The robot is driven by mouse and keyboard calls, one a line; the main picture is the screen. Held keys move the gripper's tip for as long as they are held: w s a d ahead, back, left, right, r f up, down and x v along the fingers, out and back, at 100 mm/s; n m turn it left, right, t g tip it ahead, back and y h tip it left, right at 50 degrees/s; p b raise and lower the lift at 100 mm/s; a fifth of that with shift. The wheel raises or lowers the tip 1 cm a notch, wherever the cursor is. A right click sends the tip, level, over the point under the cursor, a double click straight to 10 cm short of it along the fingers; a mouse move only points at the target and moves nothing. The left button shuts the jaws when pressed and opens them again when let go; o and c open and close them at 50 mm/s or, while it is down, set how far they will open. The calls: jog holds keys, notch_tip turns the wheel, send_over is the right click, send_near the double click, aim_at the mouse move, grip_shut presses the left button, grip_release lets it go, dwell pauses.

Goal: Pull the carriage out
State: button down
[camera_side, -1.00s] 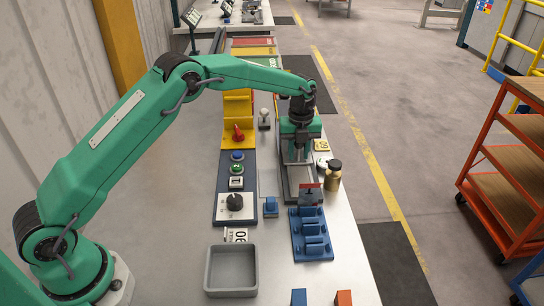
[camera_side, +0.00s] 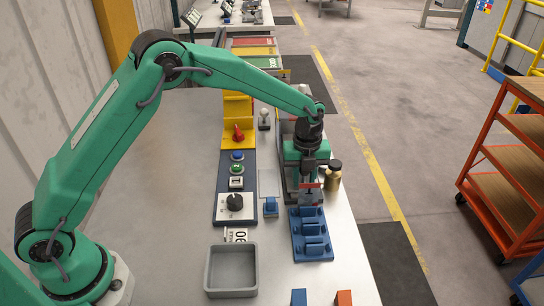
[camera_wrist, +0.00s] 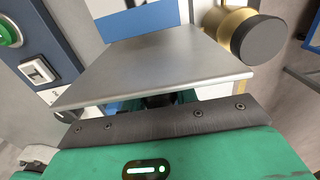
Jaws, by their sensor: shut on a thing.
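My gripper (camera_side: 309,179) points down over the narrow grey guide (camera_side: 289,188) near the right edge of the bench in the side view. It is shut on the carriage, though the grip itself is mostly hidden by my wrist. In the wrist view a flat grey metal plate (camera_wrist: 155,65), apparently part of the carriage, fills the middle. The dark jaws (camera_wrist: 158,100) show only partly under its near edge. How far the carriage sits along the guide is hard to tell.
A blue ridged fixture (camera_side: 313,246) stands just in front of the guide. A brass bottle with a dark cap (camera_side: 333,178) is close on the right. A blue control panel (camera_side: 236,200) lies to the left. A grey tray (camera_side: 231,289) is at the front.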

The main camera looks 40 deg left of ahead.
jog(key=shift+s+d, duration=0.2)
jog(key=shift+d, duration=0.05)
jog(key=c, duration=1.3)
grip_release()
jog(key=shift+o, duration=0.9)
jog(key=shift+a, duration=0.1)
jog(key=shift+r, duration=0.1)
jog(key=shift+r, duration=3.85)
jog(key=shift+r, duration=0.1)
